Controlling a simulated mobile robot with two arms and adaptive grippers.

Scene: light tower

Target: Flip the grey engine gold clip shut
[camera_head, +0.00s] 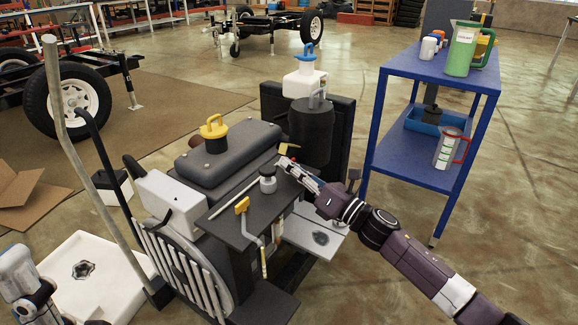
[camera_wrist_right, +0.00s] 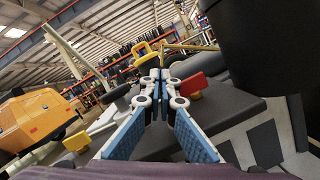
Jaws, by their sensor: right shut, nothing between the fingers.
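The grey engine (camera_head: 232,150) stands in the middle of the head view, with a yellow-handled cap (camera_head: 213,127) on its cover. A small gold clip (camera_head: 287,149) sticks out at its back right edge; in the right wrist view a thin gold bar (camera_wrist_right: 190,47) shows just beyond the fingertips. My right gripper (camera_head: 283,163) is shut and empty, beside and just in front of the clip. Its fingertips meet in the right wrist view (camera_wrist_right: 159,76); contact with the clip cannot be told. My left gripper (camera_head: 14,265) is partly in view at the left edge, its fingers unclear.
A dark cylinder (camera_head: 311,130) stands just behind the clip. A small jar (camera_head: 268,180) and a yellow-handled rod (camera_head: 242,206) are on the near ledge. A blue cart (camera_head: 412,160) stands at the right. A white tray (camera_head: 95,285) lies at lower left.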

